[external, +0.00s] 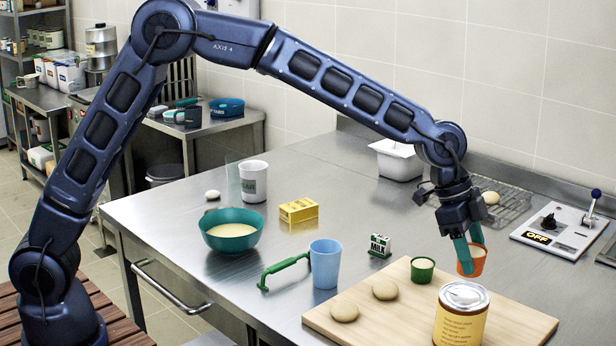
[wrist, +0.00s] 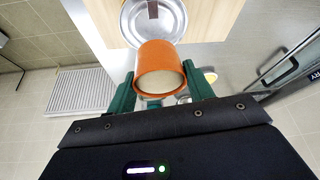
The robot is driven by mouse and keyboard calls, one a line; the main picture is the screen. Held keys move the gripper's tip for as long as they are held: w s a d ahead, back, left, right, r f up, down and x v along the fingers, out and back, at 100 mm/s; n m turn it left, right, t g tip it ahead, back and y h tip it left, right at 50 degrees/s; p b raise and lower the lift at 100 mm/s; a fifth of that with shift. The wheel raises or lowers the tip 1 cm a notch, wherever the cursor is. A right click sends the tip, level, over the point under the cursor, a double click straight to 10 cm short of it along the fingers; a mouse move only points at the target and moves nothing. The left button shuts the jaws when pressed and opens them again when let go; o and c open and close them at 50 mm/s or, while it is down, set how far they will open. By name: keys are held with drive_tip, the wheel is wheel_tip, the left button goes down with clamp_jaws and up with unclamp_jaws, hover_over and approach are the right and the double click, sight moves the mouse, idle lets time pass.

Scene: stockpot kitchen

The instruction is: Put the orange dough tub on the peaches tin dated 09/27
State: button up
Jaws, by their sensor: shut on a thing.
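The orange dough tub (external: 471,262) is held between the green fingers of my gripper (external: 469,250), over the right part of the wooden board. In the wrist view the orange tub (wrist: 161,62) fills the gap between both fingers (wrist: 160,82), with pale dough in its mouth. A tin (external: 461,322) with a silver lid and a yellow label stands on the board, in front of the tub. Its label print is too small to read, so I cannot tell its date. A silver lid (wrist: 135,25) shows just beyond the tub in the wrist view.
A blue cup (external: 325,265) and teal bowl (external: 232,231) stand left. A lever panel (external: 558,232) and wire rack (external: 508,204) lie behind. The board's front right (external: 520,322) is bare.

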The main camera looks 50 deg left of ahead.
drive_tip(key=shift+f, duration=2.45)
drive_tip(key=shift+f, duration=0.15)
drive_tip(key=o, duration=1)
drive_tip(key=shift+o, duration=0.2)
